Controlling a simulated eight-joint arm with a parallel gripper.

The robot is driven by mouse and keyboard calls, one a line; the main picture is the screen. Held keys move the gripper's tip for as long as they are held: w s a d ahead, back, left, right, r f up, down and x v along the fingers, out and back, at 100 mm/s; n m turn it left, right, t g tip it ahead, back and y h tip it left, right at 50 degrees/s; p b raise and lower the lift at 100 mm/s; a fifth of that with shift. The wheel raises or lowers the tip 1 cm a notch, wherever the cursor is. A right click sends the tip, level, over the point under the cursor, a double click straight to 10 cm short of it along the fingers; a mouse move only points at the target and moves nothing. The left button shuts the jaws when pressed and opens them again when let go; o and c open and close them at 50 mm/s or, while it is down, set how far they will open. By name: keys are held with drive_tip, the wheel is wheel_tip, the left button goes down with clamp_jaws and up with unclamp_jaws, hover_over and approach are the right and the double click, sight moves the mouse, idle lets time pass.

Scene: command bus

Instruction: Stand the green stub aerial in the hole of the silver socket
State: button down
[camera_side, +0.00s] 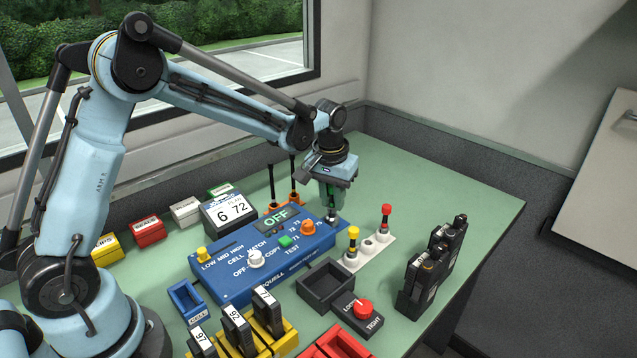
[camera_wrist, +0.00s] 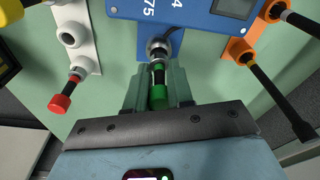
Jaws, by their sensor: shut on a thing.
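The green stub aerial (camera_wrist: 158,96) has a green cap and a dark stem. My gripper (camera_wrist: 158,88) is shut on it, with a finger on either side; it also shows in the side view (camera_side: 331,192). The silver socket (camera_wrist: 157,46) is a round metal fitting at the end of the blue radio box, and its top shows below the gripper in the side view (camera_side: 331,217). The aerial's stem end lines up with the socket and meets it in the wrist view. Whether the stem is inside the hole or just above it, I cannot tell.
A blue radio box (camera_side: 240,275) lies beside the socket. A white strip (camera_side: 352,262) holds a red-capped and a yellow-capped aerial, with an empty hole between. An orange rack (camera_side: 272,207) holds tall black aerials. Black radios (camera_side: 437,265) stand at the right.

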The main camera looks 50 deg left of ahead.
drive_tip(key=shift+f, duration=0.55)
drive_tip(key=c, duration=0.9)
unclamp_jaws()
drive_tip(key=shift+o, duration=0.4)
drive_tip(key=shift+o, duration=1.1)
drive_tip(key=shift+r, duration=0.15)
drive_tip(key=shift+r, duration=3.4)
